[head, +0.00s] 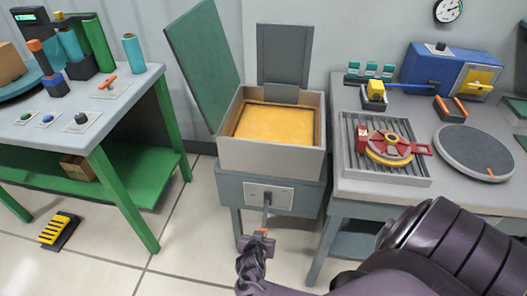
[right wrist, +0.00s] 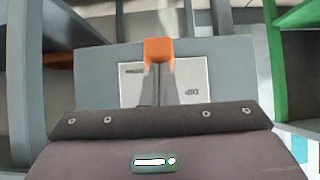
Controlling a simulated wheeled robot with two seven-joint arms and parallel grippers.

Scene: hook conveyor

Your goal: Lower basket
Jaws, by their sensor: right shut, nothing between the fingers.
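The fryer is a grey box-shaped vat (head: 270,160) with yellow contents (head: 276,124) and a thin dark frame around them; I cannot tell if that frame is the basket. A lever (head: 267,200) comes out of the light plate on its front and points down. Its orange grip also shows in the right wrist view (right wrist: 159,52). My right gripper (head: 258,240) is shut and empty, right at the low end of the lever. I cannot tell if it touches the grip. My left gripper is not in view.
A green lid (head: 203,62) stands open left of the vat, and a grey panel (head: 283,50) rises behind it. A green-legged table (head: 130,115) stands left. A grey counter (head: 345,187) with a grate and a round plate (head: 475,152) stands close on the right.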

